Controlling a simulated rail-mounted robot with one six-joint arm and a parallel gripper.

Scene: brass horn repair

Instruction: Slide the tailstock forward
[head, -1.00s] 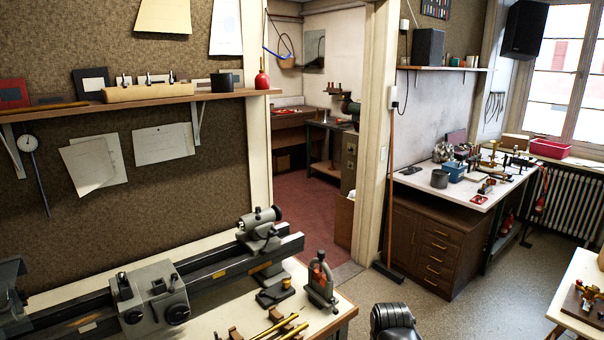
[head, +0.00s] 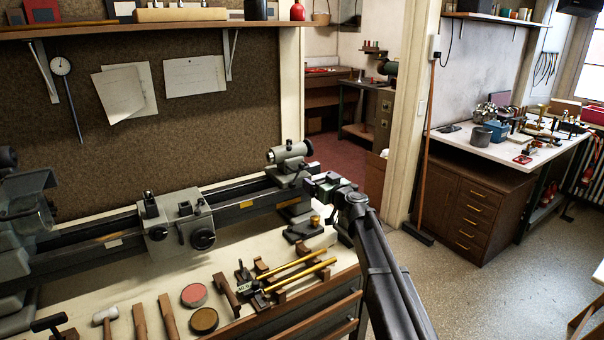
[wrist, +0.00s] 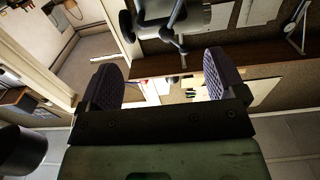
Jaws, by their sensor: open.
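The lathe's grey tailstock (head: 290,153) sits at the right end of the dark lathe bed (head: 108,243). Its barrel stands above the bed. My gripper (head: 322,183) is just right of and below the tailstock in the head view, overlapping the end of the bed. I cannot tell whether it touches. In the wrist view my gripper (wrist: 163,80) shows two dark padded fingers spread wide, with nothing clearly held between them. A grey metal part (wrist: 160,15) shows beyond the fingers there; I cannot tell whether it is the tailstock.
The grey carriage (head: 178,225) sits mid-bed, well left of the tailstock. Brass rods (head: 298,268), a mallet (head: 106,318) and round tins (head: 204,320) lie on the bench in front. A shelf (head: 120,30) runs along the wall above. A workbench with drawers (head: 470,210) stands at right.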

